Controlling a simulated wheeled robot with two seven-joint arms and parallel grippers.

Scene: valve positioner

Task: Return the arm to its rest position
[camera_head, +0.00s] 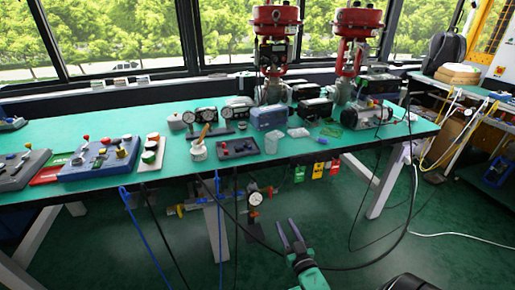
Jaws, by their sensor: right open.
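My right gripper (291,236) shows at the bottom middle, in front of the table and below its top. Its two dark fingers are spread apart and nothing is between them. Its wrist is green and white. My left gripper is not in view. The green-topped table (215,160) stands beyond the right gripper, with a clear gap between them.
Two red-topped valve actuators (276,18) stand at the table's back. Gauges (200,117), control boxes (100,158) and small parts crowd the top. Cables and a hanging gauge (255,198) are below the front edge.

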